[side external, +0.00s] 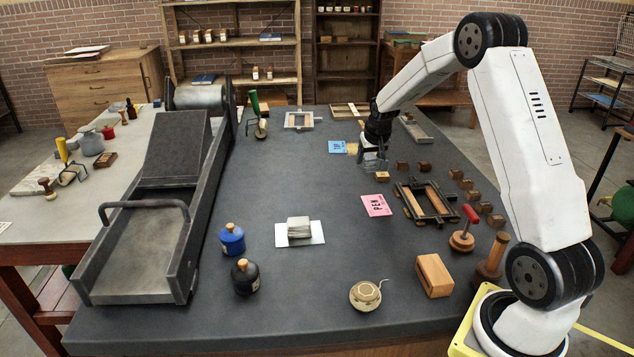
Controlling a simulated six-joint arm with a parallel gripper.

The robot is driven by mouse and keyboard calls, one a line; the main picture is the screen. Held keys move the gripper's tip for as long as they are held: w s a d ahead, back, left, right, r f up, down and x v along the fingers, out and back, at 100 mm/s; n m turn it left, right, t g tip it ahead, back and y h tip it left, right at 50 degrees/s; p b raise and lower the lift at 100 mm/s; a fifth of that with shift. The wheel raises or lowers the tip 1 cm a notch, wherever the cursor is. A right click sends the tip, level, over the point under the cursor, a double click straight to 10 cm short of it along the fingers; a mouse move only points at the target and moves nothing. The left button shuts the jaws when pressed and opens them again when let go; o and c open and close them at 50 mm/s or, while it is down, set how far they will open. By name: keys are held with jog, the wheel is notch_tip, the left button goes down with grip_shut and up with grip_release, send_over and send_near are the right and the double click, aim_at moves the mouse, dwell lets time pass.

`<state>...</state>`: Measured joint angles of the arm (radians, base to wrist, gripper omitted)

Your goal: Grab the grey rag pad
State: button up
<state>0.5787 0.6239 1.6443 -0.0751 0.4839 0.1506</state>
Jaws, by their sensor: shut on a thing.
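The grey rag pad (298,226) looks like a small grey stack lying on a white sheet (282,240) near the middle of the table. My gripper (376,166) is well away from it, farther back and to the right. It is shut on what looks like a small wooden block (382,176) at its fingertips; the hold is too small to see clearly. Nothing covers the grey pad.
A dark press bed (150,245) fills the left side. Blue (232,241) and black (245,279) bottles stand left of the pad. A pink card (376,205) and a wooden frame (425,202) lie to its right. A twine roll (365,296) sits in front.

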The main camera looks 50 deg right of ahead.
jog(key=s+a+r, duration=0.2)
jog(key=s, duration=0.3)
jog(key=shift+a+r, duration=0.25)
jog(key=shift+a, duration=0.1)
